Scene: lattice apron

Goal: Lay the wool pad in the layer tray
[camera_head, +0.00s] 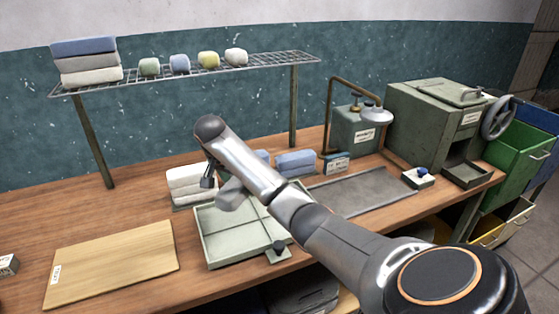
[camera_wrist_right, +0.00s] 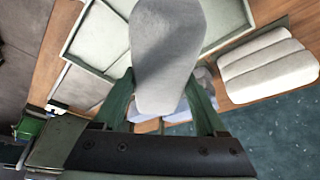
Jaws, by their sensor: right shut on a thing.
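The wool pad is a light grey, rounded oblong pad (camera_head: 234,197), held above the back left part of the tray. It fills the middle of the right wrist view (camera_wrist_right: 168,45). The layer tray (camera_head: 204,247) is pale green, shallow and open, with thin dividers crossing its floor; part of it shows behind the pad in the wrist view (camera_wrist_right: 92,32). My right gripper (camera_head: 212,182) is shut on the pad, its green fingers (camera_wrist_right: 163,88) on either side. My arm hides the tray's right side. My left gripper is not in view.
A stack of white pads (camera_head: 188,183) stands close behind the tray, with blue pads (camera_head: 296,162) to its right. A wooden board (camera_head: 115,265) lies at left. A wire shelf (camera_head: 200,72) holds rolls and folded pads above. A grey mat (camera_head: 365,190) lies at right.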

